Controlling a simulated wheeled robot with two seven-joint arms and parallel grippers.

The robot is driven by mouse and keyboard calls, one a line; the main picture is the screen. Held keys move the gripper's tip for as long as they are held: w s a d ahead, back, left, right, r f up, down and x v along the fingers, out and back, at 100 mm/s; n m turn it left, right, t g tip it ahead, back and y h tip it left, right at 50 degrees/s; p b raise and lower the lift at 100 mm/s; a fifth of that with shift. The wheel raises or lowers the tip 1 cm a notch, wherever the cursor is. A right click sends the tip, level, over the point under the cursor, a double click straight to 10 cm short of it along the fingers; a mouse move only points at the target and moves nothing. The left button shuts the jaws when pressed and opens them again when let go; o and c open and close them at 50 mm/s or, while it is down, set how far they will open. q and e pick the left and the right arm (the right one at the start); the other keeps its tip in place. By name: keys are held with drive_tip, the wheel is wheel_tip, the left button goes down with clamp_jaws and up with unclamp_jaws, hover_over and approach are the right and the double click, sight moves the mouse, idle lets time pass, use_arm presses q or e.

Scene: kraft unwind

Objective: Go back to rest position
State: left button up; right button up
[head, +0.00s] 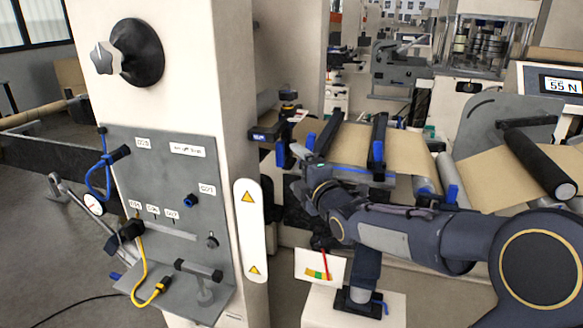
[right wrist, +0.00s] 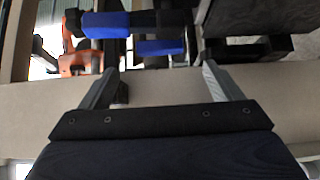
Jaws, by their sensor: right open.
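My right arm comes in from the right of the head view, and its gripper (head: 297,158) is in front of the kraft web, near a blue-handled fitting at the pale column's right side. In the right wrist view the right gripper (right wrist: 160,76) has its two fingers wide apart with nothing between them. Blue and black parts (right wrist: 105,25) show beyond the fingertips; I cannot tell their exact distance. My left gripper is not in view.
The pale column (head: 205,70) carries a grey panel (head: 180,165) with blue and yellow cables and a black knob (head: 138,52). Kraft web (head: 410,148) runs over rollers behind my right arm. A white stand (head: 390,312) is below it.

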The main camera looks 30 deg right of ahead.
drive_tip(key=shift+s, duration=0.2)
idle(0.4)
drive_tip(key=s+a+f+m+g+y+p, duration=0.1)
drive_tip(key=s+a+f+m+g, duration=0.3)
drive_tip(key=s, duration=0.5)
drive_tip(key=s+a+f+m+g+y+p, duration=0.2)
drive_tip(key=s+a+f+m+g, duration=0.2)
drive_tip(key=s+a+m, duration=0.2)
drive_tip(key=s+a+f+m+g+y+p, duration=0.1)
drive_tip(key=s+a+f+m+g, duration=0.3)
drive_tip(key=s, duration=1)
drive_tip(key=a+m+y, duration=0.1)
drive_tip(key=a+m, duration=0.1)
drive_tip(key=m, duration=0.2)
drive_tip(key=shift+s+m, duration=0.2)
drive_tip(key=shift+m, duration=0.2)
drive_tip(key=shift+c, duration=0.4)
